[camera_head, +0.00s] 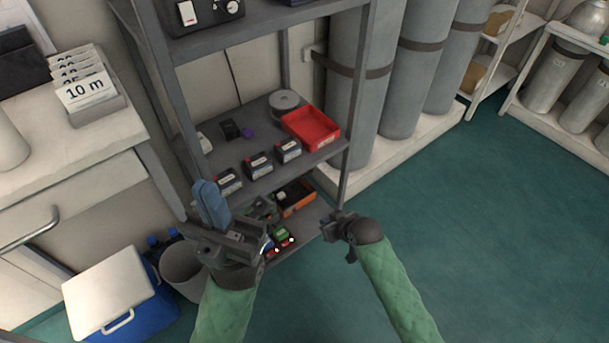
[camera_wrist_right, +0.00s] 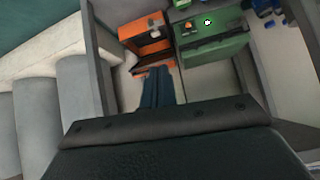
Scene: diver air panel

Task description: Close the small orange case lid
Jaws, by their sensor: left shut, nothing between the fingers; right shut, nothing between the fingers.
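The small orange case (camera_head: 297,197) stands on the low shelf, right of centre in the head view. Its lid looks open, with a dark inside and a small pale item showing. In the right wrist view the orange case (camera_wrist_right: 146,36) is at the top, beside a green case (camera_wrist_right: 215,46). My right gripper (camera_head: 338,224) is shut and empty, in front of the shelf's right post. Its blue-grey fingers (camera_wrist_right: 157,76) point toward the orange case, apparently short of it. My left gripper (camera_head: 206,190) is shut and empty, left of the case, with its blue fingers pointing up.
The dark shelf unit (camera_head: 345,180) has posts close to both grippers. The middle shelf holds a red tray (camera_head: 311,129) and several dark boxes. A blue cooler (camera_head: 150,315) and a grey bin (camera_head: 183,271) stand at lower left. The green floor (camera_head: 480,250) on the right is clear.

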